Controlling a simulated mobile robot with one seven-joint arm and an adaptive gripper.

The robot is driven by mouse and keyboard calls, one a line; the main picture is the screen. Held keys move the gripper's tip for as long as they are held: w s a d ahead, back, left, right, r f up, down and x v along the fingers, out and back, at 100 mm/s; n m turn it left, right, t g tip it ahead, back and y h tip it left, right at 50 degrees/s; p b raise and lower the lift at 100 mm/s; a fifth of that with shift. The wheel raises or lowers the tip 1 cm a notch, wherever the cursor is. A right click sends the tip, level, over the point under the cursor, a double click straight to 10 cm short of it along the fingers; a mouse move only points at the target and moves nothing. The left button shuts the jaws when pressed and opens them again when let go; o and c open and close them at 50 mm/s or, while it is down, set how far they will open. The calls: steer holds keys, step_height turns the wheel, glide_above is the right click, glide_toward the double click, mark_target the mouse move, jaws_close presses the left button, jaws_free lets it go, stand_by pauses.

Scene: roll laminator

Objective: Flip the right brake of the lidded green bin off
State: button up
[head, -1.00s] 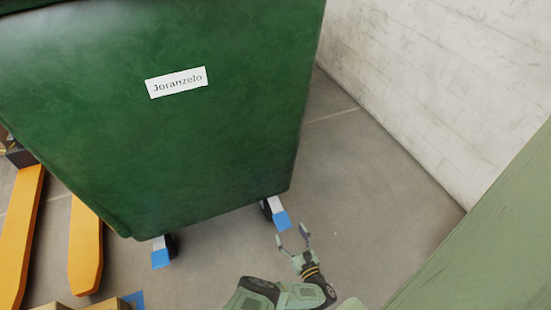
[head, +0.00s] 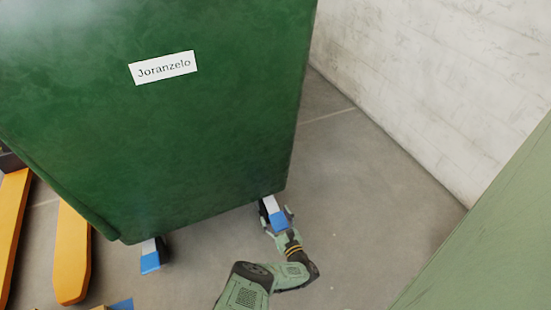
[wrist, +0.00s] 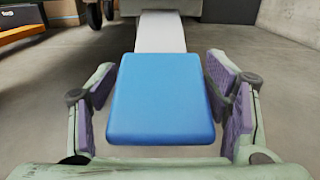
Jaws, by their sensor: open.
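The green bin (head: 190,130) stands ahead with a white label reading "Joranzelo" on its front. Its right brake is a white lever with a blue pedal (head: 277,219) at the bottom right corner. In the wrist view the blue pedal (wrist: 161,100) fills the middle, with the white lever running back from it. My gripper (head: 275,219) is open at this pedal. Its purple-padded fingers stand one on each side of the pedal, with small gaps visible. The left brake's blue pedal (head: 150,262) is at the bottom left corner. The bin's lid is out of view.
Orange pallet-jack forks (head: 73,255) lie on the floor at the left. A white brick wall (head: 430,90) runs along the right. A pale green surface (head: 490,250) fills the lower right. Grey floor right of the bin is clear.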

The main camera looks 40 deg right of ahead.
steer(key=shift+w, duration=0.15)
jaws_close()
stand_by(0.9)
